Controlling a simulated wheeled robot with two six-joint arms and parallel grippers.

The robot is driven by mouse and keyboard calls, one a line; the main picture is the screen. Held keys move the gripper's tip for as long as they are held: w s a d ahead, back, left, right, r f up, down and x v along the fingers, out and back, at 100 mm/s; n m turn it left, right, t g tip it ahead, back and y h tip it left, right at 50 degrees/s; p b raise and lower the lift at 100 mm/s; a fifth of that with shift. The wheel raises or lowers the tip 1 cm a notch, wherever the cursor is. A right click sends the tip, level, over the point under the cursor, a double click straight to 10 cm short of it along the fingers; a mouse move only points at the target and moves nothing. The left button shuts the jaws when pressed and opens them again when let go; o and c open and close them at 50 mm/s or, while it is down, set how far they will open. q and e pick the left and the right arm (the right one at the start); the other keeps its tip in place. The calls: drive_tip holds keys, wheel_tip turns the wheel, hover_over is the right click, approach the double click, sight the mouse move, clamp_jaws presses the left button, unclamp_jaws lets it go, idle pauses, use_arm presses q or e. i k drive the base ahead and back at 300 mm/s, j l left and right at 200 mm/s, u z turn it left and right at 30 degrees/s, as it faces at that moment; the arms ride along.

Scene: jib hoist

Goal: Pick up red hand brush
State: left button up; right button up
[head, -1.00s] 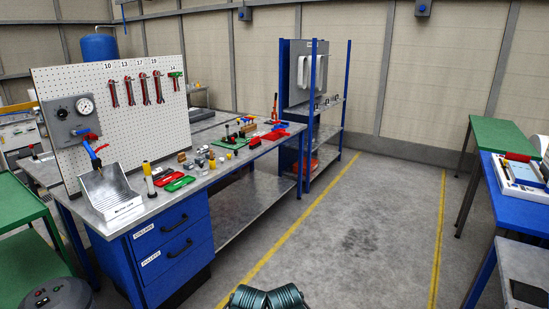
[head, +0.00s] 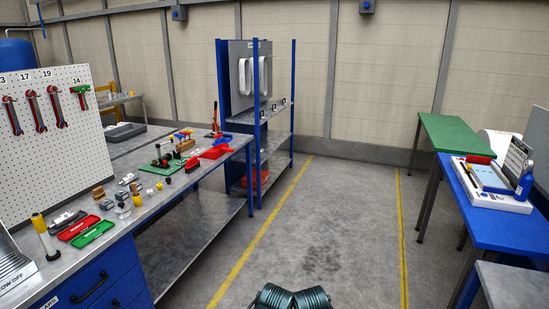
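Red pieces lie at the far right end of the long workbench (head: 150,185). One is a flat red tray-like piece, perhaps a dustpan (head: 216,152). A smaller red piece, possibly the hand brush (head: 221,137), lies just behind it near the bench edge. At this size I cannot be sure which one is the brush. Neither of my grippers can be made out. Two dark green ribbed parts of my own body show at the bottom middle.
A blue-framed shelf rack (head: 257,115) stands just beyond the bench end. Several tools and small parts crowd the bench top. A blue table (head: 490,215) and a green table (head: 455,134) stand at right. The floor (head: 325,230) between is clear.

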sight(193, 164)
drive_tip(key=i+u, duration=0.15)
drive_tip(key=i, duration=0.5)
drive_tip(key=i+u, duration=0.15)
drive_tip(key=i, duration=0.45)
drive_tip(key=i+l+u, duration=0.15)
drive_tip(key=i, duration=0.5)
drive_tip(key=i+j+z, duration=0.1)
drive_tip(key=i, duration=0.45)
drive_tip(key=i+j, duration=0.25)
drive_tip(key=i, duration=0.25)
drive_tip(key=i+j+z, duration=0.15)
drive_tip(key=i, duration=0.4)
